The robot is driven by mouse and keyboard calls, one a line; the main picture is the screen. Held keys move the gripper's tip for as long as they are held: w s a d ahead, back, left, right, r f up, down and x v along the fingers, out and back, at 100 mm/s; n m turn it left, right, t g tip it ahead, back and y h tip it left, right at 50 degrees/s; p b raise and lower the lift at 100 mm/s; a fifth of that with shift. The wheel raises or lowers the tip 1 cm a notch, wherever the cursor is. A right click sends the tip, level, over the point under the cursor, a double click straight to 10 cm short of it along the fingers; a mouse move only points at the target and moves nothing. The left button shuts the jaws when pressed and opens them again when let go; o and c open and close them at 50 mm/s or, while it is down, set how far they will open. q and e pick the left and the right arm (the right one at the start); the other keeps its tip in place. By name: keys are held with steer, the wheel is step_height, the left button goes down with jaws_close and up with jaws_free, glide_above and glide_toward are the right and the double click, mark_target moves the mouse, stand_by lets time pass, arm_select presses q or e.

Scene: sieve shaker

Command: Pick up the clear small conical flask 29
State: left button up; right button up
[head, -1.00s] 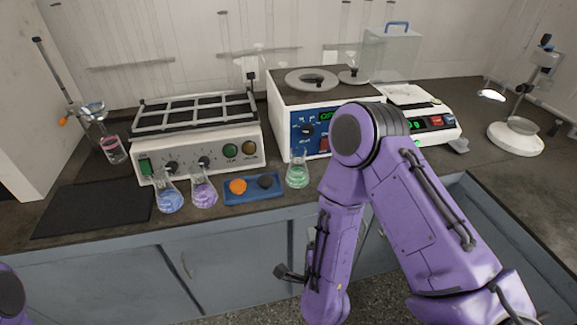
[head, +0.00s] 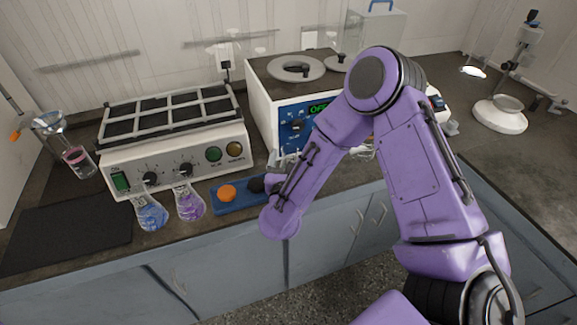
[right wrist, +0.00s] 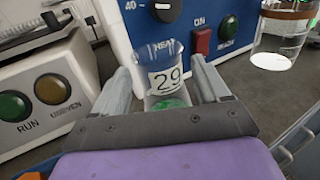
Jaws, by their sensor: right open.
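The clear small conical flask 29 (right wrist: 166,78) shows in the right wrist view, with a "29" label on its neck and green liquid low inside. It looks upright on the bench in front of the blue-fronted machine. My right gripper (right wrist: 160,72) is open, with one finger on each side of the flask's neck; I cannot tell whether either touches it. The flask's lower part is hidden by the gripper body. In the head view my right arm hides most of this spot. My left gripper is not in view.
Blue (head: 151,214) and purple (head: 189,204) flasks stand left, before the shaker (head: 178,150). A blue tray (head: 228,209) with an orange and a dark item lies beside my right forearm. A glass vessel (right wrist: 281,40) stands right of the flask. A black mat (head: 65,232) lies left.

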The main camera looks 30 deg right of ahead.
steer(key=shift+x, duration=0.75)
steer(key=shift+d+r, duration=0.1)
steer(key=shift+d, duration=0.25)
steer(key=shift+w+a, duration=0.1)
steer(key=c, duration=1.2)
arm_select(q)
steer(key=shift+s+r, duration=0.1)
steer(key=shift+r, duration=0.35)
arm_select(e)
steer(key=shift+o, duration=0.2)
